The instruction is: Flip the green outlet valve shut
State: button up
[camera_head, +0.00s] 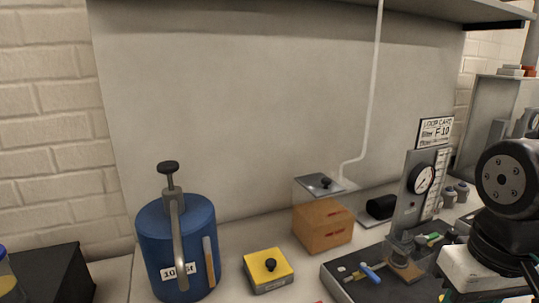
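A small green handle (434,237), which looks like the green outlet valve, sits low beside the gauge stand (410,206) on a dark board (345,284). It is small and partly crowded by nearby fittings, so I cannot tell whether it is open or shut. A blue handle (370,272) lies on the same board, nearer the front. A round dial gauge (424,179) is on the upright stand. My arm fills the right edge, close in front of the board's right part. My gripper is not in view.
A blue cylinder (160,240) with a black top knob stands at left. A yellow box (265,265) with a black knob and a brown carton (323,228) stand between it and the board. A loop card (435,131) rises behind the gauge. A shelf overhangs above.

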aim_at(432, 237)
jog(key=u, duration=0.55)
jog(key=k, duration=1.2)
jog(key=z, duration=0.15)
jog(key=i, duration=0.7)
jog(key=z, duration=1.15)
jog(key=i, duration=0.3)
jog(key=u, duration=0.5)
